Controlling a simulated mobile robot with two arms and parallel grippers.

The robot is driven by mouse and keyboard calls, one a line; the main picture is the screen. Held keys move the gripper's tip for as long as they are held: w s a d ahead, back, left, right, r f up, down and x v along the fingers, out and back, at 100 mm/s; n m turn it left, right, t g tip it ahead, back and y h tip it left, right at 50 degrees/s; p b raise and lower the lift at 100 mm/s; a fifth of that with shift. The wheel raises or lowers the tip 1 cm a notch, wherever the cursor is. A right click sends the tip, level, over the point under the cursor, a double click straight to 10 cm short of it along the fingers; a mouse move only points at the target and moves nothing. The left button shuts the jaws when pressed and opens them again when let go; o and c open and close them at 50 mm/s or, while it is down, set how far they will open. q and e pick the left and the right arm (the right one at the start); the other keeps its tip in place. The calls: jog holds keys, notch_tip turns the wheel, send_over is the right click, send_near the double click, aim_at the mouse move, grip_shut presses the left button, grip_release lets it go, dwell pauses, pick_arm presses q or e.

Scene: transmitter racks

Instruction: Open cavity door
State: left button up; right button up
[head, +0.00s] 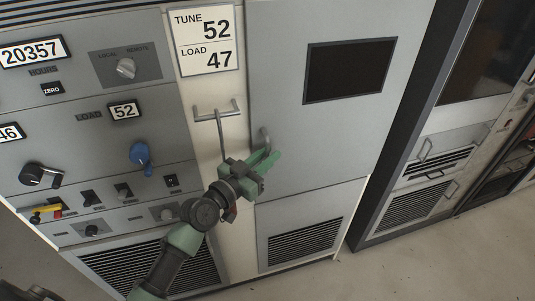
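The cavity door (300,135) is a tall grey panel with a dark window (349,70). It looks shut, flush with the cabinet front. Its small grey handle (264,137) is near the left edge. My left gripper (269,158), with green fingers, is right at the lower end of this handle and partly covers it. I cannot tell whether the fingers touch the handle or are closed on it. My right gripper is not in view.
Left of the door, a cream strip carries a TUNE/LOAD card (206,40) and a bracket (217,110) with a thin rod hanging down. A control panel with a blue knob (139,155) is further left. A vented panel (304,240) is below the door. Bare floor (400,265) lies in front.

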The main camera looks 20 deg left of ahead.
pick_arm(q)
grip_shut()
dwell(1.4)
